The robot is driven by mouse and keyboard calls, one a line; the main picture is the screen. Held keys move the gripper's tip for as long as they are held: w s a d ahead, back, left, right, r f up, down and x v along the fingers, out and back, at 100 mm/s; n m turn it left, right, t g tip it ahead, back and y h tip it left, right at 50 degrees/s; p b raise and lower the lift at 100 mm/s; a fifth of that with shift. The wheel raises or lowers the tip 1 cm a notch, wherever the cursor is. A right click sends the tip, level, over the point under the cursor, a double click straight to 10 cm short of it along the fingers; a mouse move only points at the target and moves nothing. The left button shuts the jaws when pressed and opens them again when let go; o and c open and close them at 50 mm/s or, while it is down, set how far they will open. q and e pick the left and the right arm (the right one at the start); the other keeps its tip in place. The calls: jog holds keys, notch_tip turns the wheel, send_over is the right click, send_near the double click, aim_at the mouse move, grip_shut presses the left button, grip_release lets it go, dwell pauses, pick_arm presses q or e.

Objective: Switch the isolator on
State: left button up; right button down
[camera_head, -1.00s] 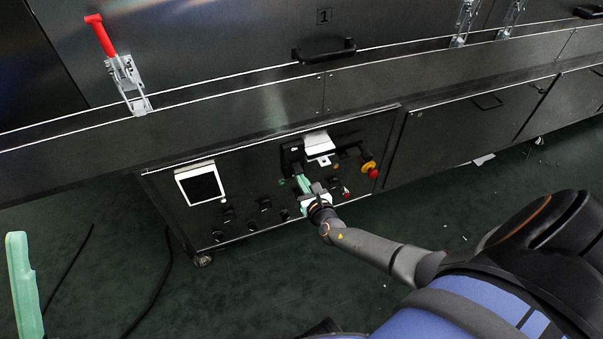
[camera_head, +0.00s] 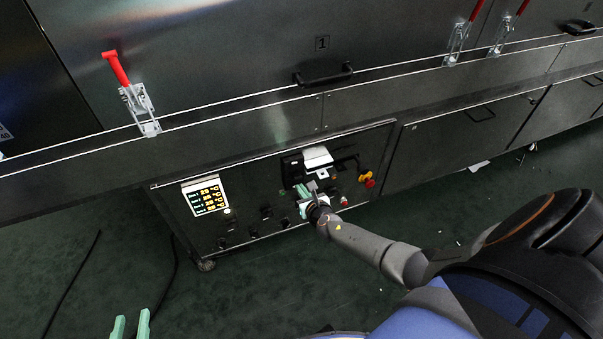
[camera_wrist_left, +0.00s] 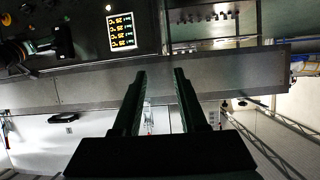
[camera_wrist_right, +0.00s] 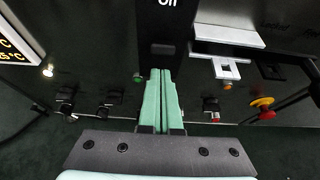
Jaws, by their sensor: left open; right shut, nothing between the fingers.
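The isolator (camera_head: 292,168) is a black switch unit on the dark control panel, beside a white plate. In the right wrist view its black body (camera_wrist_right: 163,22) stands just beyond my fingertips, below a cropped white label that I cannot read fully. The handle's exact position is hard to make out. My right gripper (camera_head: 303,189) is shut and empty in front of the panel, just below the isolator; its closed green fingers (camera_wrist_right: 161,72) also show in the right wrist view. My left gripper (camera_head: 131,322) is open and empty at the lower left, away from the panel.
The temperature display (camera_head: 205,197) is lit with yellow figures. A lamp (camera_wrist_right: 47,70) glows beside it. Black knobs (camera_wrist_right: 66,101) and a red-and-yellow emergency stop (camera_wrist_right: 263,107) flank my right fingers. A cable (camera_head: 170,285) lies on the open floor.

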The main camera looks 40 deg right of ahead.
pick_arm(q)
jog(key=shift+r, duration=0.1)
pick_arm(e)
jog(key=shift+r, duration=0.1)
pick_arm(q)
jog(key=shift+r+p, duration=0.75)
jog(key=shift+p, duration=0.05)
pick_arm(e)
jog(key=shift+r, duration=0.75)
pick_arm(q)
jog(key=shift+f, duration=0.1)
